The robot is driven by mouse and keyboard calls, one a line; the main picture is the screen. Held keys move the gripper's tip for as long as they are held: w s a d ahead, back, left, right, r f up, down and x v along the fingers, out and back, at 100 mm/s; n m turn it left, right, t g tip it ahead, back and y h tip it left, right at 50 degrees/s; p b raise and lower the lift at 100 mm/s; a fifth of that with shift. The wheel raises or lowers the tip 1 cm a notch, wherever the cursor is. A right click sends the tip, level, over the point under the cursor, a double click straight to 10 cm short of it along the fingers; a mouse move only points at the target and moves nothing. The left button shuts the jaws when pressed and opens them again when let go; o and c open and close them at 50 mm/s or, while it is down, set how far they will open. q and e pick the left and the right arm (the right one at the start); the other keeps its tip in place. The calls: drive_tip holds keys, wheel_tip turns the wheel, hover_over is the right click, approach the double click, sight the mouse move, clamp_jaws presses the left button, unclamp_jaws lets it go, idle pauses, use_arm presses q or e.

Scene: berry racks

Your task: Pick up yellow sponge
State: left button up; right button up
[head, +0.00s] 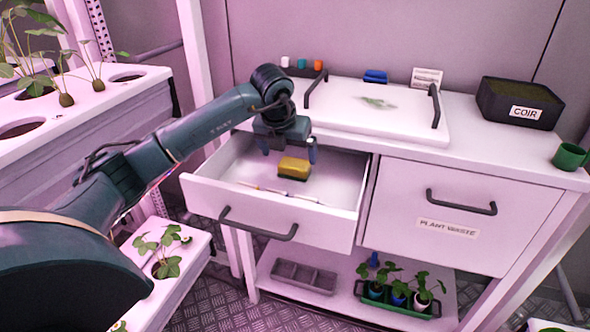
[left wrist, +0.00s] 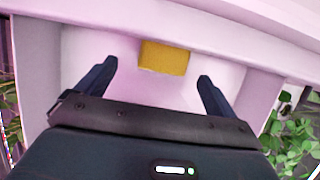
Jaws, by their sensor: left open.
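The yellow sponge (head: 294,166) with a dark underside lies in the open white drawer (head: 270,218). In the left wrist view the sponge (left wrist: 164,57) shows beyond and between my fingertips, close to the drawer's inner wall. My left gripper (head: 288,151) points down over the drawer, its fingers apart and empty. In the left wrist view the left gripper's fingers (left wrist: 157,72) are spread wider than the sponge, with nothing between the pads. The exact height of the fingertips above the sponge is hard to tell. My right gripper is not in view.
Thin sticks (head: 265,190) lie in the drawer nearer its front. A white tray (head: 375,118) with dark handles sits on the counter behind. A COIR box (head: 520,103) and green cup (head: 569,156) stand right. The plant waste drawer (head: 455,215) is shut. Planters (head: 90,115) stand left.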

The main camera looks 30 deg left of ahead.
sight(294, 164)
use_arm(q)
drive_tip(key=x, duration=0.5)
drive_tip(key=shift+w+d+f, duration=0.2)
drive_tip(key=shift+w+f, duration=0.05)
drive_tip(key=shift+f, duration=0.1)
drive_tip(key=c, duration=1)
